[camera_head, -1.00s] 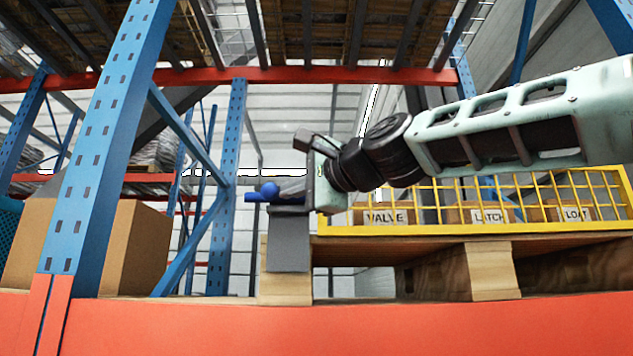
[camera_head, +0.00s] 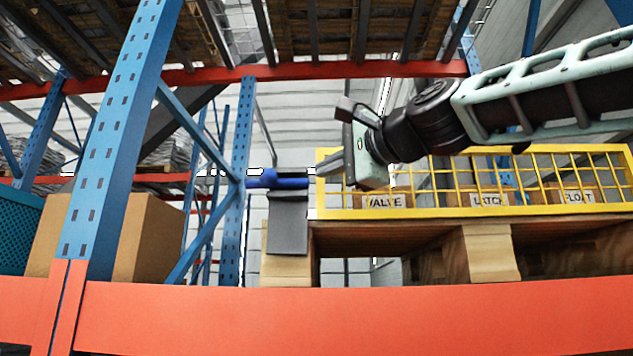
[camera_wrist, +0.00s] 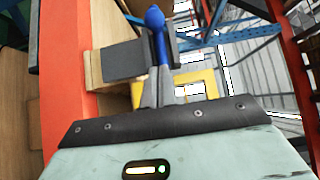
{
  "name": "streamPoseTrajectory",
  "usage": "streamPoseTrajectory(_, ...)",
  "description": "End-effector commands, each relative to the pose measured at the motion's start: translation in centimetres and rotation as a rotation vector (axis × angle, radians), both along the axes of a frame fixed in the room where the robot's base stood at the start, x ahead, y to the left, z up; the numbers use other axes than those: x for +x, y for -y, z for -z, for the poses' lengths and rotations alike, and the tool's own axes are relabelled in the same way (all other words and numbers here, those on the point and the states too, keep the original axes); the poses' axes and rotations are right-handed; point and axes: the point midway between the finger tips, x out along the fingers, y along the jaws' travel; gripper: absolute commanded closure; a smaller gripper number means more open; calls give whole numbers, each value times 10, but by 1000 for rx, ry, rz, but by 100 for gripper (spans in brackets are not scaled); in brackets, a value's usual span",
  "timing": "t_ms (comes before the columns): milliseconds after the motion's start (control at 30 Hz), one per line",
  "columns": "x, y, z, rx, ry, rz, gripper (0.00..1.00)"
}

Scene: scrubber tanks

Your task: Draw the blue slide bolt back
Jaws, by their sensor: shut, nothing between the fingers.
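The blue slide bolt (camera_head: 290,181) lies roughly level on top of a grey bracket plate (camera_head: 287,228), left of the yellow basket. Its rounded knob stands up near its left end. My gripper (camera_head: 318,172) comes from the right, with its grey fingers pointing left at the right end of the bolt. The fingers are shut with nothing between them. In the wrist view, the bolt (camera_wrist: 160,42) lies straight beyond the fingertips (camera_wrist: 162,70), beside the dark grey plate (camera_wrist: 124,60). I cannot tell whether the fingertips touch it.
A yellow wire basket (camera_head: 450,212) with boxes labelled VALVE, LATCH and FLOAT stands on a wooden pallet (camera_head: 478,250) to the right. A blue rack upright (camera_head: 120,130) and a cardboard box (camera_head: 150,240) are at left. An orange beam (camera_head: 330,315) runs across the front.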

Motion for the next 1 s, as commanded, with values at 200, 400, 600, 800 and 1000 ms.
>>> streamPoseTrajectory(200, -28, 25, 4, 1, 3, 1, 100)
streamPoseTrajectory(400, -42, 38, 1, 0, 1, 0, 100)
streamPoseTrajectory(600, -44, 41, 0, 1, 1, 0, 100)
streamPoseTrajectory(800, -44, 40, 0, 0, 0, -1, 100)
streamPoseTrajectory(1000, -44, 40, 0, 0, 0, -1, 100)
